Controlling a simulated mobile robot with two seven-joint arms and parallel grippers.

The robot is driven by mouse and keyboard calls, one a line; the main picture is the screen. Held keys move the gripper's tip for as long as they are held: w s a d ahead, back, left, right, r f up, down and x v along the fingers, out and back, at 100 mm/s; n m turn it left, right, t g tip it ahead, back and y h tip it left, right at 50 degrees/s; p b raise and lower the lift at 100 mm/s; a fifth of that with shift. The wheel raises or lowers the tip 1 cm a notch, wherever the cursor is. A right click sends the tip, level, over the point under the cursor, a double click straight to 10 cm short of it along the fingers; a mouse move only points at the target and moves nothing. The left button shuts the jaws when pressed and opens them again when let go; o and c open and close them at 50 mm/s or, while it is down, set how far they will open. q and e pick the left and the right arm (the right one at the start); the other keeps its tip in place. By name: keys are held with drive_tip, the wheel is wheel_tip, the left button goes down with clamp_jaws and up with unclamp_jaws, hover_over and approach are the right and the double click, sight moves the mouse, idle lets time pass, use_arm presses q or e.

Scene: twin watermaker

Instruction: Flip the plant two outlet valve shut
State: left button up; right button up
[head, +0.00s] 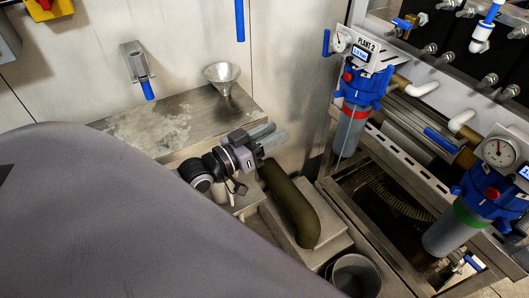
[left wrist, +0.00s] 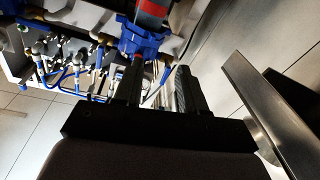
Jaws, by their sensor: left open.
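The plant 2 filter unit stands right of centre in the head view, with its "PLANT 2" plate (head: 368,45), gauge and blue housing (head: 362,88). A blue lever (head: 326,42) hangs upright at the plate's left edge. Another blue lever (head: 440,140) lies slanted beside the unit; I cannot tell which is the outlet valve. My left gripper (head: 270,138) is open and empty, left of the unit and apart from it. In the left wrist view its fingers (left wrist: 160,88) point toward a blue housing (left wrist: 142,40) with a red band. My right gripper is not in view.
A metal bench (head: 165,125) with a steel funnel (head: 222,74) stands behind my left arm. A dark green curved pipe (head: 290,205) lies below the gripper. A second unit with a green band (head: 468,214) and a metal frame (head: 375,235) fill the right side.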

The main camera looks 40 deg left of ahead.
use_arm(q)
drive_tip(key=s+d+f+g, duration=0.1)
drive_tip(key=s+d+f, duration=0.1)
drive_tip(key=f, duration=0.3)
drive_tip(key=shift+s+d+f+m+g, duration=0.25)
drive_tip(key=shift+s+d+m+g, duration=0.05)
drive_tip(key=shift+s, duration=0.45)
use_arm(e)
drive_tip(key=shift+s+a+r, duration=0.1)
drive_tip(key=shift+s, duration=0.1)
